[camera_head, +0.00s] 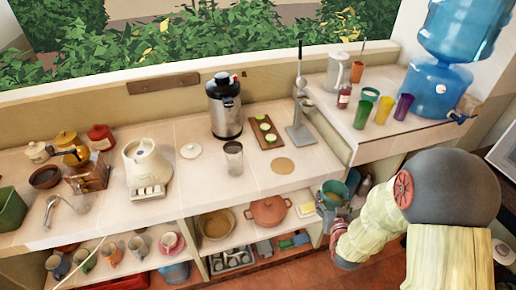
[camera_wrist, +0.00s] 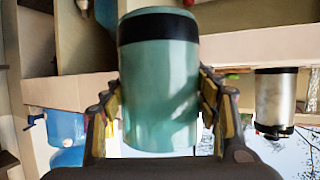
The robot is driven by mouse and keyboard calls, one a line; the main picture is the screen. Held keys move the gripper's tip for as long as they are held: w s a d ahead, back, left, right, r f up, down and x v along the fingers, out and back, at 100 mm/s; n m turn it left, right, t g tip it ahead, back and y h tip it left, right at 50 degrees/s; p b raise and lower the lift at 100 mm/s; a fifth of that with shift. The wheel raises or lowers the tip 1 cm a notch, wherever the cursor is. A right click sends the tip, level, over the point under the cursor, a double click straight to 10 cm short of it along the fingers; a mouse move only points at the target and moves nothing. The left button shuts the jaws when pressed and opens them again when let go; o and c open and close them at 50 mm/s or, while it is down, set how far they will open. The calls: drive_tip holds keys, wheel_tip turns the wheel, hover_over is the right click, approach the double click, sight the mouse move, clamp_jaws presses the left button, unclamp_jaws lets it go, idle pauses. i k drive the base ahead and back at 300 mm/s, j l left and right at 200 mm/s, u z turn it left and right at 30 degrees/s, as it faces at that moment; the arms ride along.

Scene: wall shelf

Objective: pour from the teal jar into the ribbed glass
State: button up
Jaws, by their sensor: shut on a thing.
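The teal jar (camera_wrist: 158,95) fills the middle of the wrist view, with a black band around the end at the top of that picture. My gripper (camera_wrist: 158,88) is shut on it, one finger on each side. In the head view the jar (camera_head: 334,189) is held in front of the counter's right part, near the level of the lower shelf. A clear tumbler (camera_head: 233,160), which looks like the ribbed glass, stands upright on the counter, left of and apart from my gripper. Its ribs are too small to make out. The jar's contents are hidden.
A steel-and-black dispenser (camera_head: 225,108) stands behind the tumbler. A cutting board (camera_head: 266,132), a round coaster (camera_head: 283,166) and a tall metal stand (camera_head: 299,125) are to its right. Coloured cups (camera_head: 383,110) and a water cooler (camera_head: 440,85) occupy the right ledge.

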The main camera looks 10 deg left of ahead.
sight(234, 155)
drive_tip(key=k+j+z, duration=0.1)
drive_tip(key=j+z, duration=0.15)
drive_tip(key=z, duration=0.15)
drive_tip(key=k+j+z, duration=0.1)
drive_tip(key=j+z, duration=0.15)
drive_tip(key=z, duration=0.2)
drive_tip(key=k+j, duration=0.3)
drive_tip(key=j, duration=0.15)
drive_tip(key=k+j, duration=0.3)
drive_tip(key=j, duration=0.15)
